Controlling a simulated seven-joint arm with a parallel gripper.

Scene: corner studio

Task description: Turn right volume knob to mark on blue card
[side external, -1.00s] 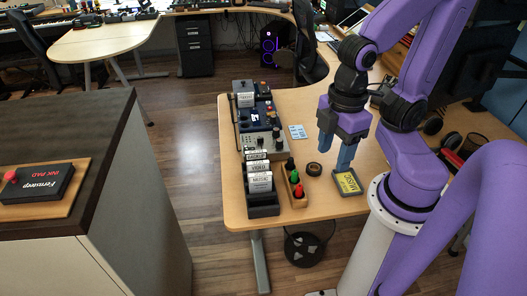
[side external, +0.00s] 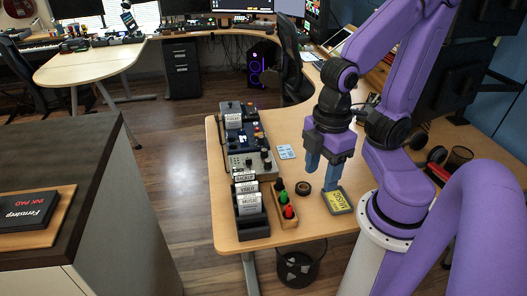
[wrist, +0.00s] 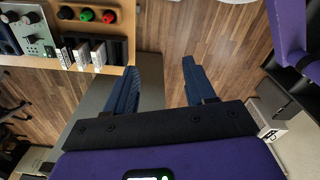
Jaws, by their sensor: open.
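A small light-blue card (side external: 286,152) lies flat on the desk, right of a grey control box (side external: 240,164) with several dark knobs. I cannot tell which knob is the right volume knob, and markings on the card are too small to read. The box also shows at the top left of the wrist view (wrist: 36,40). My gripper (side external: 322,168) is open and empty, pointing down above the desk, right of the card and box and near the yellow-faced pad. In the wrist view my gripper's (wrist: 160,66) two blue fingers stand apart with floor between them.
A dark rack of white labelled cards (side external: 253,227) stands at the desk's near left edge. The yellow-faced pad (side external: 338,200) lies below my gripper. A bin (side external: 300,266) stands on the floor.

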